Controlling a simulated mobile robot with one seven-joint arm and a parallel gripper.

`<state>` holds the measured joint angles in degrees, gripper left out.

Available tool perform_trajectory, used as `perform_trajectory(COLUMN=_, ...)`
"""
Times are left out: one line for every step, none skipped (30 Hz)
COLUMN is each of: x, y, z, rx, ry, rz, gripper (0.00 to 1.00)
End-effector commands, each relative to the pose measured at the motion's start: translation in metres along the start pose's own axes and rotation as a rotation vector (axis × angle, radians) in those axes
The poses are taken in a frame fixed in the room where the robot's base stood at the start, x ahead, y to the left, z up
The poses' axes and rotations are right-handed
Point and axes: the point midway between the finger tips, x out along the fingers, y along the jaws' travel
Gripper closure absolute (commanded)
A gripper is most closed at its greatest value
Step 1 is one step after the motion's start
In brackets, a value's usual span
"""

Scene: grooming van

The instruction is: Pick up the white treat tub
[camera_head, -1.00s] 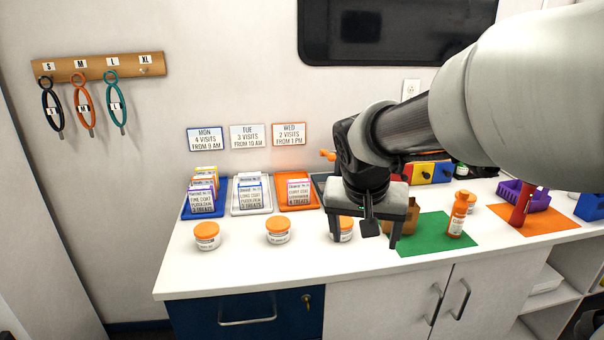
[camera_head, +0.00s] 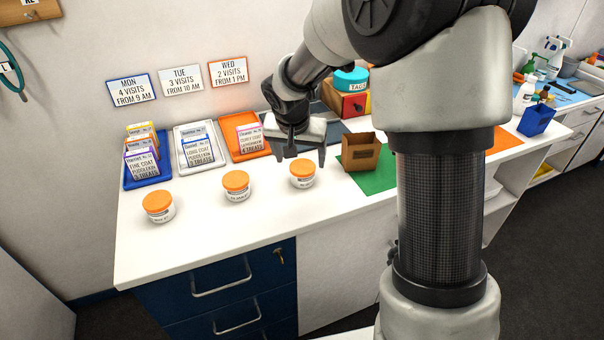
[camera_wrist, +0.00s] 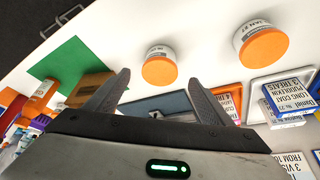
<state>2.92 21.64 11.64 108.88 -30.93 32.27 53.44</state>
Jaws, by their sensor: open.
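Three white tubs with orange lids and printed labels stand upright in a row on the white counter: a left tub (camera_head: 158,207), a middle tub (camera_head: 236,187) and a right tub (camera_head: 302,174). My gripper (camera_head: 300,160) is open and empty, pointing down just behind and above the right tub. In the wrist view, the right tub (camera_wrist: 159,70) shows beyond the gap between my open fingertips (camera_wrist: 160,79), not between the fingers. The middle tub (camera_wrist: 262,45) is off to the right there; its label reads "JAN 27". Small print on the other labels is too blurred to read.
Blue (camera_head: 127,178), white (camera_head: 177,163) and orange (camera_head: 235,153) trays of cards stand behind the tubs. A brown open box (camera_head: 361,153) is on a green mat (camera_head: 376,181) to the right. The counter's front strip is clear. My arm hides part of the right side.

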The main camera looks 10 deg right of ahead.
Motion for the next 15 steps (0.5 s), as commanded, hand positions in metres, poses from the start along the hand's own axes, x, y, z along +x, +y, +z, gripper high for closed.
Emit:
perform_trajectory(x=0.011, y=0.0, z=0.001, rx=0.001, ry=-0.003, rz=0.0, gripper=0.25)
perform_trajectory(x=0.015, y=0.0, z=0.001, rx=0.001, ry=-0.002, rz=0.001, gripper=0.25)
perform_trajectory(x=0.021, y=0.0, z=0.0, rx=0.001, ry=-0.002, rz=0.001, gripper=0.25)
perform_trajectory(x=0.024, y=0.0, z=0.0, rx=0.001, ry=-0.001, rz=0.0, gripper=0.25)
perform_trajectory(x=0.026, y=0.0, z=0.0, rx=0.001, ry=0.0, rz=0.0, gripper=0.25)
perform_trajectory(x=0.029, y=0.0, z=0.0, rx=0.001, ry=0.0, rz=0.0, gripper=0.25)
perform_trajectory(x=0.03, y=0.0, z=0.0, rx=0.001, ry=0.0, rz=0.0, gripper=0.25)
perform_trajectory(x=0.032, y=0.0, z=0.0, rx=0.001, ry=0.0, rz=0.0, gripper=0.25)
perform_trajectory(x=0.033, y=0.0, z=0.0, rx=0.001, ry=0.0, rz=0.0, gripper=0.25)
perform_trajectory(x=0.036, y=0.001, z=0.0, rx=0.001, ry=0.0, rz=0.001, gripper=0.25)
perform_trajectory(x=0.039, y=0.001, z=0.0, rx=0.002, ry=-0.001, rz=0.001, gripper=0.25)
perform_trajectory(x=0.044, y=0.001, z=0.0, rx=0.002, ry=-0.003, rz=0.001, gripper=0.25)
perform_trajectory(x=0.049, y=0.001, z=0.0, rx=0.001, ry=-0.003, rz=0.001, gripper=0.25)
perform_trajectory(x=0.054, y=0.001, z=-0.001, rx=0.001, ry=-0.002, rz=0.0, gripper=0.25)
perform_trajectory(x=0.061, y=0.0, z=-0.001, rx=0.002, ry=-0.003, rz=0.0, gripper=0.25)
